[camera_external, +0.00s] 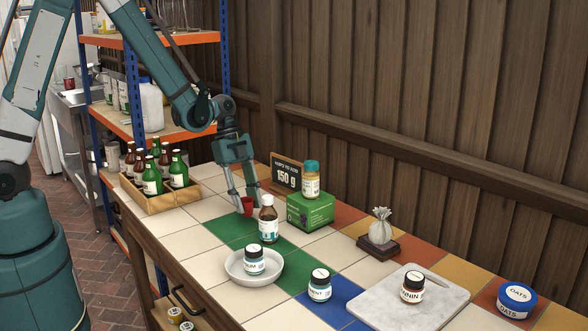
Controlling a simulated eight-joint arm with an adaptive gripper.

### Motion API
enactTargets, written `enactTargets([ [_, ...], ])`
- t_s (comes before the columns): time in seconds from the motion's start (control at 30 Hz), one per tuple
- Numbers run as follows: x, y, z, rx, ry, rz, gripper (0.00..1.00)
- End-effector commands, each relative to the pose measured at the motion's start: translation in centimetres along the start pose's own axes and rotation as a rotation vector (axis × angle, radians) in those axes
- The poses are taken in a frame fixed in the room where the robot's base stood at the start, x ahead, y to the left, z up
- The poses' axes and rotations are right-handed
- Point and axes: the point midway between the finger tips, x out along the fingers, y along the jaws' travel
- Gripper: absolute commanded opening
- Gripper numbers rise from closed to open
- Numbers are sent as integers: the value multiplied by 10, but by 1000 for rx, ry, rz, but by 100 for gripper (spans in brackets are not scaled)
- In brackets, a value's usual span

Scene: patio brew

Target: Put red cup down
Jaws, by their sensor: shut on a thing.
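The red cup (247,205) is small and stands out near the far left part of the tiled table, at the edge of the green tiles. My gripper (243,203) points down and its fingers are shut on the red cup, one on each side. The cup looks upright and very low over the table. I cannot tell whether its base touches the tiles. A brown bottle (268,220) stands just in front and to the right of it.
A wooden crate of bottles (174,199) is at left. A green box (311,211) bearing a jar, and a dark sign (286,172), stand right of my gripper. A white bowl (240,275) with a jar is nearer. White tiles (209,208) left of the cup are clear.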

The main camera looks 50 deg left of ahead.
Motion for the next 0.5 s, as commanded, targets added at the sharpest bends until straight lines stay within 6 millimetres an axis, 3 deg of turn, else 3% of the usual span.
enactTargets([
  [0.17, 13, 0, 5, 0, 0, 0, 21],
  [0.5, 14, 0, 6, 0, 0, 0, 21],
])
